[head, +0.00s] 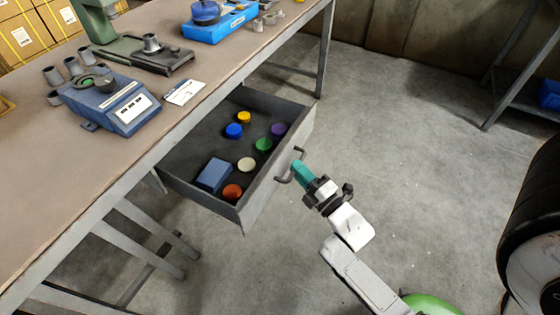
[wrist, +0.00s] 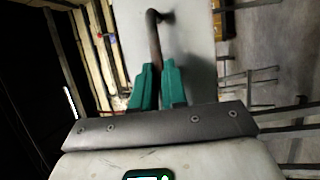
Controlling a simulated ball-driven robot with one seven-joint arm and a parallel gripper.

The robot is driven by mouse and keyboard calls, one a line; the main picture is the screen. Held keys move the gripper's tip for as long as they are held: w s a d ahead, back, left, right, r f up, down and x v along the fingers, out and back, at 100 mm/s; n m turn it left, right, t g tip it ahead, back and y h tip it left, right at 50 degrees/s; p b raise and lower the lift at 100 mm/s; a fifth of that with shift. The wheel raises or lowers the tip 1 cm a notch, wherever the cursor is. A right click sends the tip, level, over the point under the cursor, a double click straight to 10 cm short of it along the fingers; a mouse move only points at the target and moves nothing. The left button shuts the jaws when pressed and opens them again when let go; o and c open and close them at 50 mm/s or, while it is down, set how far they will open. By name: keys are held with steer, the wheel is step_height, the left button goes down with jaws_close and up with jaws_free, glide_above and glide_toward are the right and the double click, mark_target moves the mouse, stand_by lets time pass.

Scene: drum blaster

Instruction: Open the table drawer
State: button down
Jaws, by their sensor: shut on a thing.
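The grey table drawer (head: 270,185) is pulled out from under the workbench, and its inside shows. Its dark bar handle (head: 283,179) is on the front face. My gripper (head: 298,172) has teal fingers at the handle. In the wrist view, the fingers of my gripper (wrist: 153,82) are closed around the handle (wrist: 154,40), which runs up from between them. The part of the handle between the fingers is hidden. The drawer's front panel (wrist: 190,45) stands behind the handle.
The drawer holds a blue box (head: 214,174) and several coloured caps, such as a red one (head: 232,192). The workbench (head: 120,160) carries a blue instrument (head: 108,100) and a green stand (head: 100,22). Clear concrete floor (head: 400,130) lies right of the drawer. A dark tyre (head: 535,190) stands at far right.

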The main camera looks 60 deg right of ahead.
steer(key=shift+s, duration=1.55)
steer(key=c, duration=1.2)
jaws_free()
steer(key=shift+o, duration=0.2)
steer(key=v, duration=1)
steer(key=shift+s, duration=0.35)
steer(key=shift+f, duration=0.1)
